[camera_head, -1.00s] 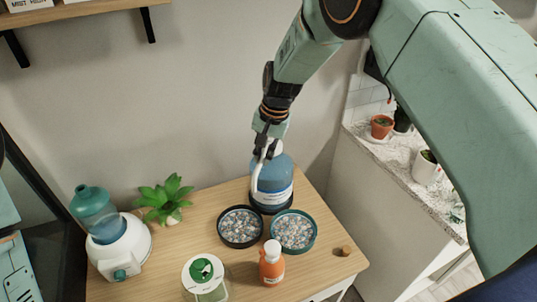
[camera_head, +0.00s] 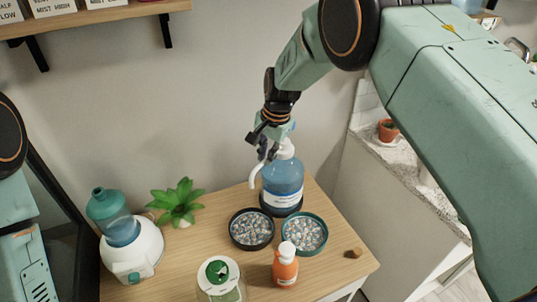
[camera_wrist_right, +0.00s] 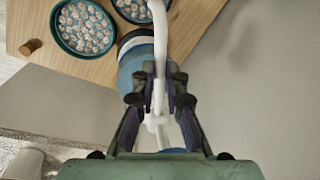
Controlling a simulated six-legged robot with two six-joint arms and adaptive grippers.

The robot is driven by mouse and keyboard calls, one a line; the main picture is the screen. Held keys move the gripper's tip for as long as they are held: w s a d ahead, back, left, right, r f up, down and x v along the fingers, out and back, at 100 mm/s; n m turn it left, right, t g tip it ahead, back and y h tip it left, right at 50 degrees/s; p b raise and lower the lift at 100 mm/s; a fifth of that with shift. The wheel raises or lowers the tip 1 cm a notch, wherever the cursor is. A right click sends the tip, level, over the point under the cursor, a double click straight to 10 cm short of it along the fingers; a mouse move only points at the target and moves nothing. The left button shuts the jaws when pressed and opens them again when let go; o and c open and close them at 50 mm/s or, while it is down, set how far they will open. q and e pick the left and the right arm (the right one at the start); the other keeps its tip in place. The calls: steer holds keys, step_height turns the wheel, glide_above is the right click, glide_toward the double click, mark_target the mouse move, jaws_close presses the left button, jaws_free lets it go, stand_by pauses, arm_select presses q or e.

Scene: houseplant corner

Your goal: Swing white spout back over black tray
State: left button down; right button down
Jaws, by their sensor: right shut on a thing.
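The white spout (camera_head: 254,176) curves out from the pump top of a blue bottle (camera_head: 284,184) at the back of the table. In the head view its tip hangs left of the bottle, behind the black tray (camera_head: 235,240). My right gripper (camera_head: 264,152) is at the pump top. In the right wrist view its fingers (camera_wrist_right: 158,98) are shut on the spout (camera_wrist_right: 160,50), which runs up the picture past the edge of the black tray (camera_wrist_right: 122,14). I cannot tell if the tip is directly over the tray. My left gripper is out of view.
A teal tray (camera_head: 325,240) of pebbles stands right of the black one. An orange bottle (camera_head: 285,268), a lidded jar (camera_head: 219,278), a cork (camera_head: 354,253), a green plant (camera_head: 177,203) and a white-and-teal humidifier (camera_head: 133,246) share the table.

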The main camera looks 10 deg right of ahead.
steer(key=shift+w, duration=0.1)
stand_by(0.5)
steer(key=c, duration=1.4)
jaws_free()
steer(key=shift+r, duration=0.1)
steer(key=r, duration=0.3)
steer(key=s+d+r, duration=0.1)
steer(key=r, duration=0.7)
steer(key=shift+s+d+r, duration=0.2)
steer(key=shift+s+r, duration=0.05)
steer(key=shift+s, duration=0.1)
steer(key=shift+f, duration=0.1)
